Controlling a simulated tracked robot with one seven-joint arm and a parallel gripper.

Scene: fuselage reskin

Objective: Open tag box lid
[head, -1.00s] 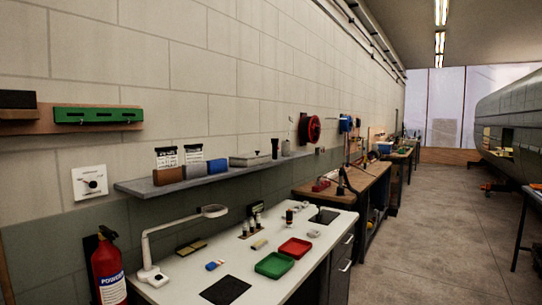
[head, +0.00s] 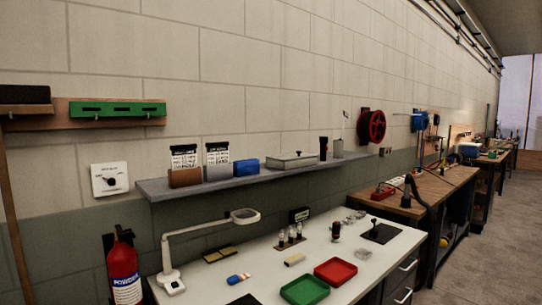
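A low grey box with a closed lid (head: 292,160) sits on the grey wall shelf (head: 215,183), right of a small blue box (head: 248,164). It looks like the tag box; no label on it can be read. A small dark knob or catch shows on its lid. My gripper is not in view.
Two labelled jars (head: 217,158) and a dark cylinder (head: 323,149) share the shelf. Below, the white bench (head: 225,275) holds a lamp (head: 170,275), green tray (head: 304,290) and red tray (head: 335,271). A fire extinguisher (head: 123,272) stands left. Floor is clear at right.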

